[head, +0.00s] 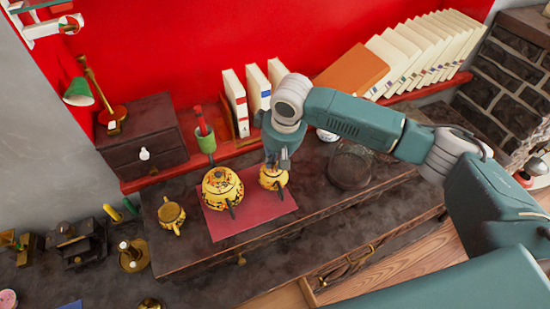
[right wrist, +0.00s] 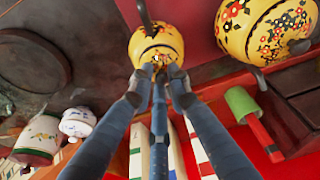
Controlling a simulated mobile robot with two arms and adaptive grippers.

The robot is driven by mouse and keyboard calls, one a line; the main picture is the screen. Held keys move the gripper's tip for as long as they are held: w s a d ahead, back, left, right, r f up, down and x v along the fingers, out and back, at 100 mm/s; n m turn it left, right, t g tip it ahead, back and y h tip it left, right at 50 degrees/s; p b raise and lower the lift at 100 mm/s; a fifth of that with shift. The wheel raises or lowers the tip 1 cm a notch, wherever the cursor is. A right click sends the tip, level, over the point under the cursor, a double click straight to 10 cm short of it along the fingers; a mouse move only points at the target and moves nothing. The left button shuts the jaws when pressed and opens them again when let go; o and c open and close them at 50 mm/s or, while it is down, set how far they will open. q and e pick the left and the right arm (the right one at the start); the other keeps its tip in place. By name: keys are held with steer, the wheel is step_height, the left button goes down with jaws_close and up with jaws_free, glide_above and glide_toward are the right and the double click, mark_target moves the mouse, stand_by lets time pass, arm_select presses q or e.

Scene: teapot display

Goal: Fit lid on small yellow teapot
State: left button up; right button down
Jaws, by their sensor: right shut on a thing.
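The small yellow teapot (head: 272,180), with a floral pattern, stands upright on the red mat (head: 256,218). It also shows in the right wrist view (right wrist: 148,42). My right gripper (head: 279,161) is directly above it, pointing down. In the right wrist view its fingertips (right wrist: 161,73) are closed together at the top of the pot, on the lid's small knob. The fingers cover much of the lid, and I cannot tell whether it is fully seated on the rim. My left gripper is not in view.
A larger yellow teapot (head: 221,188) stands close left on the mat. A yellow pot (head: 172,215) stands further left on the dark ledge. A dark round plate (head: 351,167) lies to the right.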

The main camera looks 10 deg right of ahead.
steer(key=shift+f, duration=0.2)
steer(key=c, duration=1.6)
jaws_free()
steer(key=shift+o, duration=0.2)
steer(key=v, duration=1.2)
steer(key=shift+d, duration=0.1)
